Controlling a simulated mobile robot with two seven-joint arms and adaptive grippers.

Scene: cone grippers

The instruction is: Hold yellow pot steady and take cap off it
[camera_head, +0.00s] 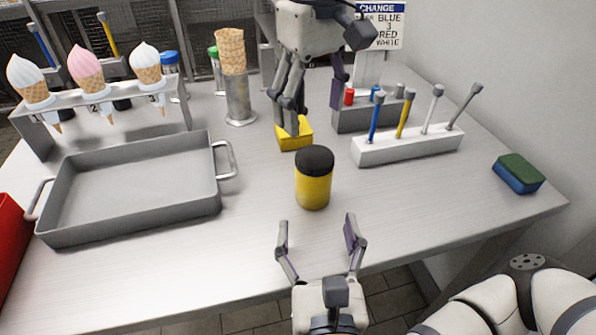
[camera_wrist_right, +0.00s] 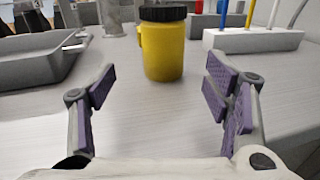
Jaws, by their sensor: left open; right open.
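The yellow pot (camera_head: 313,188) stands upright on the table with its black cap (camera_head: 314,160) on top. In the right wrist view the pot (camera_wrist_right: 163,52) and its ridged black cap (camera_wrist_right: 163,14) are ahead, between the open fingers. My right gripper (camera_head: 320,232) is open and empty, in front of the pot and not touching it. My left gripper (camera_head: 312,112) is open behind the pot, its fingers pointing down. One finger is over or beside a yellow block-like object (camera_head: 294,134); I cannot tell whether they touch.
A grey tray (camera_head: 135,222) lies left of the pot. A cone rack (camera_head: 105,100) and a metal cup with stacked cones (camera_head: 239,100) stand behind. A white holder with several spatulas (camera_head: 408,147) is right. A green-blue sponge (camera_head: 518,174) is far right.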

